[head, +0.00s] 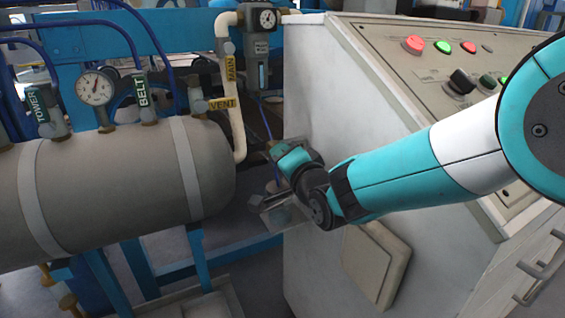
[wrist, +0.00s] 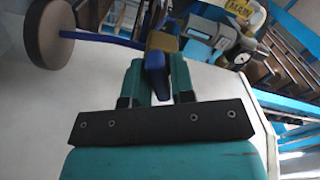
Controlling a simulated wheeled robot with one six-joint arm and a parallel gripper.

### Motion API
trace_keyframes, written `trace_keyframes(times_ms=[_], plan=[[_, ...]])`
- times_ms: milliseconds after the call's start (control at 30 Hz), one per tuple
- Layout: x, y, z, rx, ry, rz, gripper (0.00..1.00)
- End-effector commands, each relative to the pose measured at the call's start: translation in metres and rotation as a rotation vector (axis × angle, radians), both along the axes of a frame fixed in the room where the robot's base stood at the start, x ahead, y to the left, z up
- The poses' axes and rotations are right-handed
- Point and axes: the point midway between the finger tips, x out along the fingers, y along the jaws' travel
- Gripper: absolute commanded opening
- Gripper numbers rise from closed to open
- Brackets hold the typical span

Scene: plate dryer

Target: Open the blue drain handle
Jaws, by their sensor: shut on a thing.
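The blue drain handle (wrist: 154,62) shows in the wrist view between my fingers, below a brass-coloured valve part (wrist: 163,42). My gripper (wrist: 157,78) has its two teal fingers closed on the handle, one on each side. In the head view my gripper (head: 276,150) is beside the white cabinet's left face, below the filter unit (head: 262,70). The handle cannot be made out there.
The white cabinet (head: 325,110) stands close to my arm, with a square plate (head: 376,262) on its front. A grey tank (head: 110,185) with a gauge (head: 95,87) is at left. In the wrist view a dark disc (wrist: 50,33) is at upper left.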

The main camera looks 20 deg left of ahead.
Motion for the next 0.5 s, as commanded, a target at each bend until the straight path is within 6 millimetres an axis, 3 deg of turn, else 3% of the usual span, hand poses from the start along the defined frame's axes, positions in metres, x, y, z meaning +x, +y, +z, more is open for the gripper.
trace_keyframes(times_ms=[500], plan=[[0.0006, -0.0008, -0.003, -0.321, -0.372, -0.002, 0.0]])
